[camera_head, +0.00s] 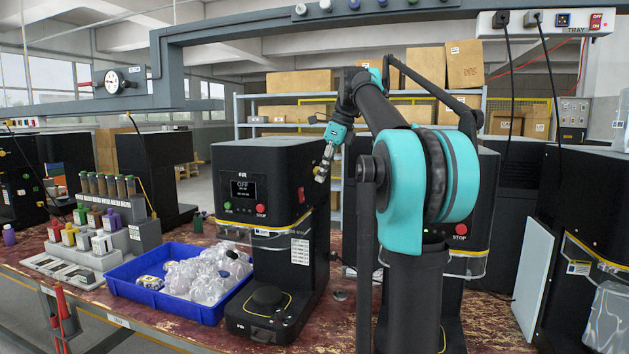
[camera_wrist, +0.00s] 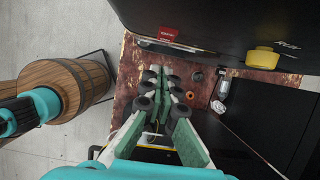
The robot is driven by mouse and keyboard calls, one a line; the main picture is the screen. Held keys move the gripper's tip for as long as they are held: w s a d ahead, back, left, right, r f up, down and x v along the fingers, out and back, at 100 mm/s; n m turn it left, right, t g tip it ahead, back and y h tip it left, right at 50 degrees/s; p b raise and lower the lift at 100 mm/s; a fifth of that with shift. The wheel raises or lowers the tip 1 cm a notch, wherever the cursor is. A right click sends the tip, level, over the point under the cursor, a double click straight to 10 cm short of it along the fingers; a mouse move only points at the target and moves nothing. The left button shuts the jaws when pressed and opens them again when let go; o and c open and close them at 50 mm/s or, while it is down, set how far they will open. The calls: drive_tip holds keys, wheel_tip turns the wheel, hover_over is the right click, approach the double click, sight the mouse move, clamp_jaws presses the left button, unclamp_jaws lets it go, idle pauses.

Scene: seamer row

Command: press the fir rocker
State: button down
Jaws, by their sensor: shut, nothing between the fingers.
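The black machine labelled FIR (camera_head: 250,165) stands on the bench near the middle of the head view, its screen reading OFF. A small red rocker (camera_head: 301,195) sits on its right side face. My gripper (camera_head: 321,176) is shut and empty, up and to the right of that rocker and apart from it. In the wrist view my gripper's fingers (camera_wrist: 160,75) point over the worn red bench top. A red patch (camera_wrist: 167,34) shows on a dark body there; I cannot tell whether it is the rocker.
A blue tray (camera_head: 130,292) of clear bags lies left of the machine. A power strip labelled TRAY (camera_head: 545,22) hangs at upper right with a red switch. In the wrist view a wooden barrel (camera_wrist: 65,88) stands on the floor and a yellow piece (camera_wrist: 262,58) on a dark body.

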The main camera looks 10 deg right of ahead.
wheel_tip(320, 180, up, 8)
drive_tip(key=shift+s+d+r, duration=0.15)
drive_tip(key=shift+d, duration=0.2)
